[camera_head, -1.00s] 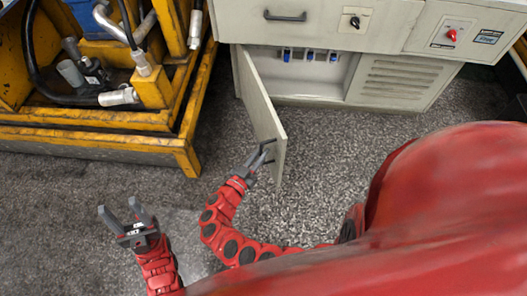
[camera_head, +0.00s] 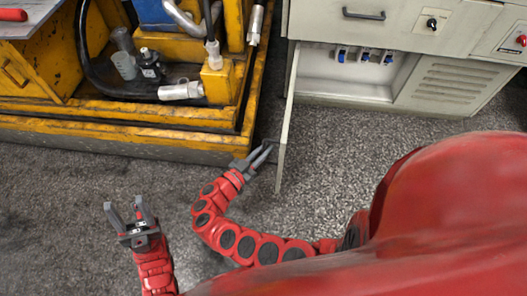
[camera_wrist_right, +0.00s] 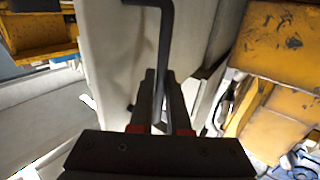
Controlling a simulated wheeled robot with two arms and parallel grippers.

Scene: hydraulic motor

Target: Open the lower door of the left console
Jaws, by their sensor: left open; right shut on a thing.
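The lower door (camera_head: 288,118) of the left console (camera_head: 390,60) stands swung wide open, seen nearly edge-on in the head view. My right gripper (camera_head: 262,155) is at the door's free end, shut on its handle. In the right wrist view the dark bent handle (camera_wrist_right: 166,40) runs down between the fingers of the right gripper (camera_wrist_right: 160,105), with the pale door panel (camera_wrist_right: 105,50) behind it. My left gripper (camera_head: 130,212) is open and empty over the floor at the lower left, away from the door.
A yellow machine frame (camera_head: 110,140) stands left of the door, its corner close to the door's free end. The open compartment shows several blue parts (camera_head: 364,55). A vented panel (camera_head: 455,85) is at its right. Grey floor (camera_head: 330,160) in front is clear.

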